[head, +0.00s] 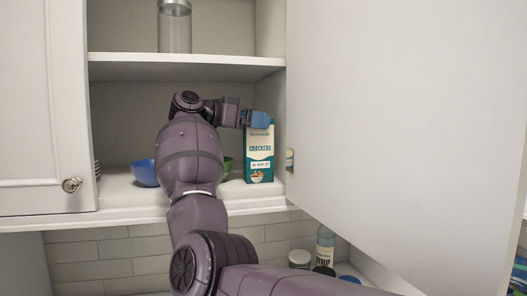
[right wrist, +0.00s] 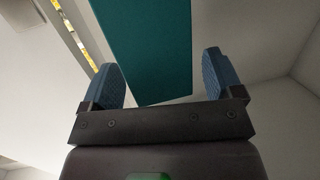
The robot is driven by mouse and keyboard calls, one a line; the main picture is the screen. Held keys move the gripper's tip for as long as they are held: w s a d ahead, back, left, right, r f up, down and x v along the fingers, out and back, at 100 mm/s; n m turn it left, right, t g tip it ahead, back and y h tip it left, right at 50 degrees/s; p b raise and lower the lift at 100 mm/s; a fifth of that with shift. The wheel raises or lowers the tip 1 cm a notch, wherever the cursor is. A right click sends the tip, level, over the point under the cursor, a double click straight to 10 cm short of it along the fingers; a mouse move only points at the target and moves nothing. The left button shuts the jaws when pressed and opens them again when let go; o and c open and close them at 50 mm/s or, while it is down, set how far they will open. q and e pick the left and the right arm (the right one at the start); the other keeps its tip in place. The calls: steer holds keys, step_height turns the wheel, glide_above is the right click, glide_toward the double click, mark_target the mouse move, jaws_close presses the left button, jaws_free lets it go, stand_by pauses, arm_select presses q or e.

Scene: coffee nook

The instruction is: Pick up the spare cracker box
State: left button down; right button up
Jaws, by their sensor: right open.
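The cracker box (head: 260,158), teal and white with "CRACKERS" on its front, stands upright on the lower cabinet shelf at the right end. My right gripper (head: 257,119) is at the top of the box in the head view, its blue fingertip overlapping the upper front. In the right wrist view, the two blue fingers of my right gripper (right wrist: 170,80) are apart, with the teal box (right wrist: 155,45) between them and visible gaps on both sides. My left gripper is not in view.
A blue bowl (head: 145,173) and a partly hidden green bowl (head: 228,165) sit on the lower shelf. A glass jar (head: 175,27) stands on the shelf above. The open cabinet door (head: 400,110) borders the right side. A syrup bottle (head: 325,247) is below.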

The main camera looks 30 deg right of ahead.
steer(key=shift+a, duration=0.3)
steer(key=shift+c, duration=0.8)
steer(key=shift+d, duration=0.1)
steer(key=c, duration=1.4)
steer(key=shift+r, duration=0.15)
